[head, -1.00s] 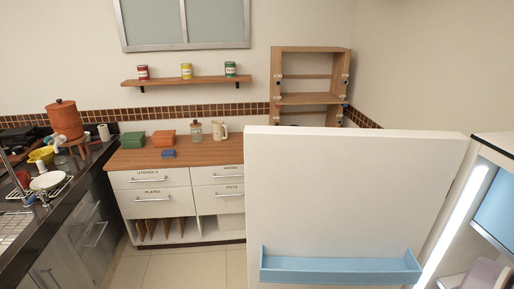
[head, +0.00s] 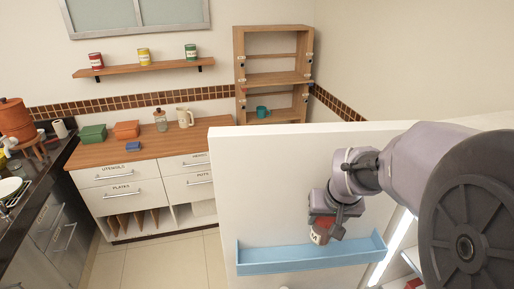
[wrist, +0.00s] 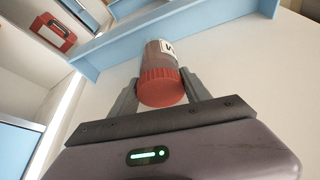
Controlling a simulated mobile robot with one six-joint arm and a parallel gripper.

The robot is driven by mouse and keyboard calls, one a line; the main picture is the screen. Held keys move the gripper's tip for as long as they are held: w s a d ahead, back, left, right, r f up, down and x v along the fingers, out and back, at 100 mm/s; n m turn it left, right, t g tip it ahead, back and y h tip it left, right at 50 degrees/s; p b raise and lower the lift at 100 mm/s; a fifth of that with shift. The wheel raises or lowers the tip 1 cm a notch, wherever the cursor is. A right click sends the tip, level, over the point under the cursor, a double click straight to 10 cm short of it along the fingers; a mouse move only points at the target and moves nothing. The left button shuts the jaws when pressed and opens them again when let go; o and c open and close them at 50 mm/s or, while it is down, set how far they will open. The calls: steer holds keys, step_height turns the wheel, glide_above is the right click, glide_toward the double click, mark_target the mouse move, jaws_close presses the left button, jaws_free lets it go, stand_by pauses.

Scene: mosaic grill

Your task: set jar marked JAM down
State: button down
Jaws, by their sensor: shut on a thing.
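A jar with a red lid (wrist: 162,90) is clamped between the two fingers of my gripper (wrist: 158,96). A white label with dark lettering shows only in part, so I cannot read the whole word. In the head view the jar (head: 320,234) hangs at my gripper (head: 325,228), in front of the white door and close above the pale blue door bin (head: 300,262). In the wrist view the bin (wrist: 180,18) lies just beyond the jar. I cannot tell whether the jar touches the bin.
The white open door (head: 270,170) stands upright behind my arm. A lit white cabinet interior with a red box (wrist: 52,34) lies to its side. A wooden counter (head: 150,149) with boxes and a wall shelf (head: 150,68) with several cans stand at the back left.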

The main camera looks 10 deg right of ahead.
mark_target(321, 235)
step_height(321, 235, down, 6)
steer(key=shift+w+f+b, duration=0.15)
steer(key=shift+f+b, duration=0.1)
steer(key=shift+b, duration=0.5)
steer(key=shift+f, duration=0.15)
steer(key=c, duration=0.5)
jaws_free()
